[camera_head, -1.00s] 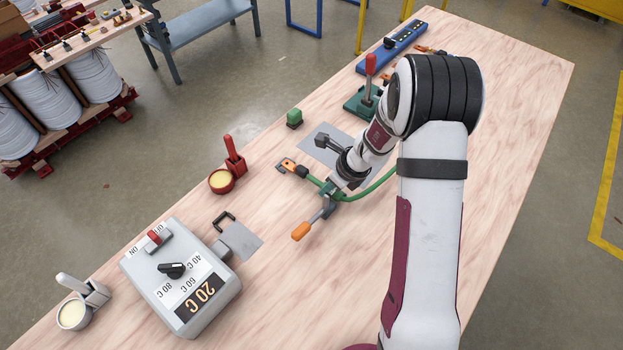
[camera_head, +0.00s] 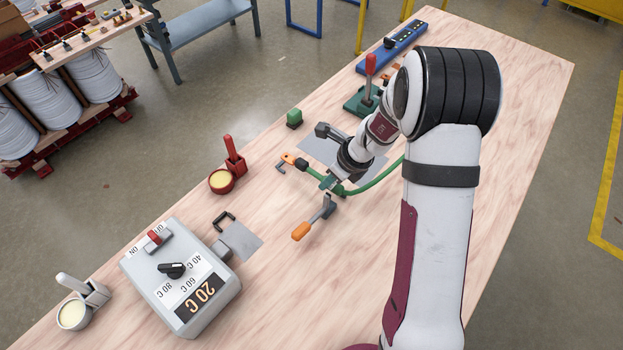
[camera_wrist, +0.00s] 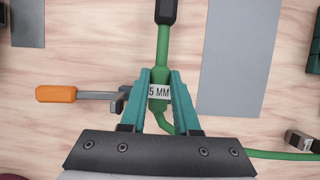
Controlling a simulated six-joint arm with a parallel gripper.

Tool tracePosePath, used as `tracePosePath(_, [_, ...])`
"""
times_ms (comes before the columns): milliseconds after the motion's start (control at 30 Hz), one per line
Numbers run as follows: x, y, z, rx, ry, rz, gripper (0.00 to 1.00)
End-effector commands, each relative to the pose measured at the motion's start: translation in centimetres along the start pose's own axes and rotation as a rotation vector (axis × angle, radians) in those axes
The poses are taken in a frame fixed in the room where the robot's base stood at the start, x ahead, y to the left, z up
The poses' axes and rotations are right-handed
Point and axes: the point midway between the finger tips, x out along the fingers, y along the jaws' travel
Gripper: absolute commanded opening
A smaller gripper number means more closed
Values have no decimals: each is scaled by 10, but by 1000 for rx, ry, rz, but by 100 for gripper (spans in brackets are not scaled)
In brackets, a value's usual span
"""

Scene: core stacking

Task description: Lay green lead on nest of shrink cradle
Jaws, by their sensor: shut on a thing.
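My gripper (camera_wrist: 161,78) is shut on the green lead (camera_wrist: 162,45), on its thick green part with a white "5 MM" label. In the head view the lead (camera_head: 384,176) runs from my gripper (camera_head: 333,184) off to the right behind my arm. Its far end has a dark boot, an orange part (camera_head: 289,158) and a small grey terminal, and appears a little above the table. A dark U-shaped bracket (camera_head: 224,221) stands at a grey plate beside the temperature box (camera_head: 182,277); I cannot tell whether it is the shrink cradle's nest.
An orange-handled tool (camera_head: 301,231) lies close to my gripper. A grey plate (camera_wrist: 240,60) lies right of the lead in the wrist view.

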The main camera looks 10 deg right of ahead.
Motion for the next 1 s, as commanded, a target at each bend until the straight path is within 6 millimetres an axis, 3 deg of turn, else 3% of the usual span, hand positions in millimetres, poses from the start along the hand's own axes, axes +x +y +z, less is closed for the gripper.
tracePosePath(167, [-1, -2, 0, -12, -2, 3, 0])
tracePosePath(267, [-10, -11, 1, -105, -15, 38, 0])
tracePosePath(367, [-31, -29, -6, -293, -28, 107, 0])
tracePosePath(500, [-71, -54, -34, -558, -19, 212, 0])
tracePosePath(667, [-98, -66, -58, -706, -2, 287, 0])
tracePosePath(767, [-86, -62, -50, -730, 0, 304, 0])
tracePosePath(1000, [-18, -45, -1, -730, 0, 304, 0])
